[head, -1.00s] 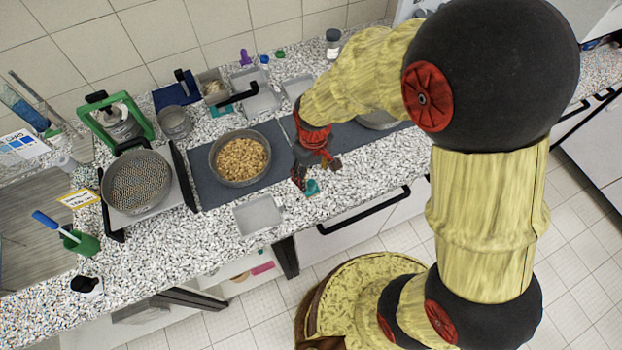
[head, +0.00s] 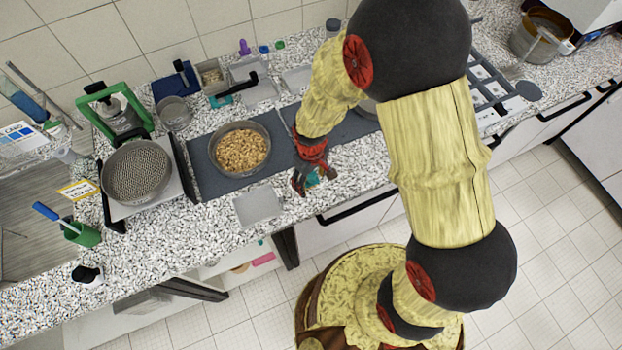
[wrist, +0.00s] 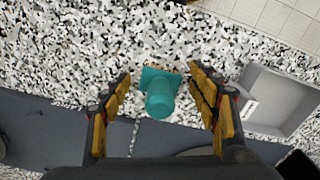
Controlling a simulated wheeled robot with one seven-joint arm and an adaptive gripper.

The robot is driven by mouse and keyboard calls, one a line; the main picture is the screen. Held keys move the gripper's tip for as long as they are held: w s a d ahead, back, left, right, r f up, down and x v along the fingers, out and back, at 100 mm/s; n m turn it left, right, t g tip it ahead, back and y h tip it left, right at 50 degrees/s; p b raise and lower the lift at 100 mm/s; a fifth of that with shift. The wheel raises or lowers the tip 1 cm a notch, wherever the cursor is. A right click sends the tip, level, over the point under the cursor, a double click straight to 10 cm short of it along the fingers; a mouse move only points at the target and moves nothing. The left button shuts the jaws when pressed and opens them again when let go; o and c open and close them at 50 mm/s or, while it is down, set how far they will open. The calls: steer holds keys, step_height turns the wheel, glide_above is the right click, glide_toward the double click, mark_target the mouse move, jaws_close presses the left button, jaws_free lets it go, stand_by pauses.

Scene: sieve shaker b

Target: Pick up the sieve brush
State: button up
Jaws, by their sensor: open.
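A small teal object (wrist: 160,98), with a round post and a flat squarish part, is on the speckled counter in the wrist view. It shows in the head view (head: 312,179), partly hidden by my gripper (head: 314,183). I cannot tell for sure that it is the sieve brush. In the wrist view my gripper (wrist: 158,85) is open, with one finger on each side of the teal object and a gap at both sides. Another tool with a black handle and a teal end (head: 236,91) lies farther back.
A metal pan of tan grains (head: 241,150) sits on a dark mat left of my gripper. A grey square tray (head: 257,206) is near the counter's front edge; a tray also shows right in the wrist view (wrist: 282,98). A sieve (head: 136,172) stands farther left.

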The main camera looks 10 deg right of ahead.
steer(key=shift+c, duration=0.6)
steer(key=c, duration=1)
steer(key=shift+c, duration=0.2)
steer(key=shift+r, duration=0.1)
